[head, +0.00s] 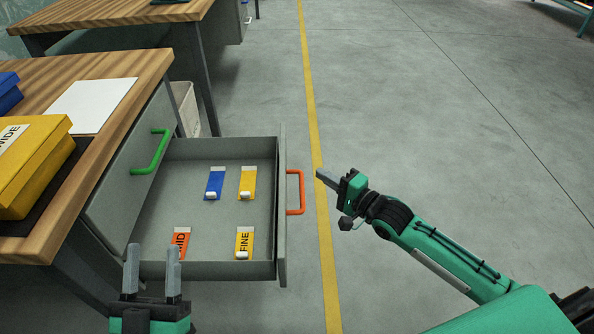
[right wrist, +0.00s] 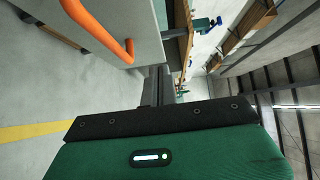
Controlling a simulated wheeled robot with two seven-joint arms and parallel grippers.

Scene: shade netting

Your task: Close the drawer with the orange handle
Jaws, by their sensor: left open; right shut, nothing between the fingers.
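The grey drawer (head: 203,270) stands pulled out to the right from the desk. Its orange handle (head: 301,192) is on its front panel, facing right. The handle also shows close up in the right wrist view (right wrist: 97,31), at the upper left. My right gripper (head: 322,175) is shut and empty, just right of the handle with a small gap in the head view. Its fingers also show in the right wrist view (right wrist: 157,85), pointing past the drawer front. My left gripper (head: 152,264) is open and empty, at the near left edge of the drawer.
Blue, yellow and orange tags (head: 247,182) lie in the drawer. A closed drawer with a green handle (head: 151,152) is in the desk front. The wooden desktop (head: 133,70) holds paper (head: 92,105) and a yellow box (head: 30,160). Floor to the right is clear.

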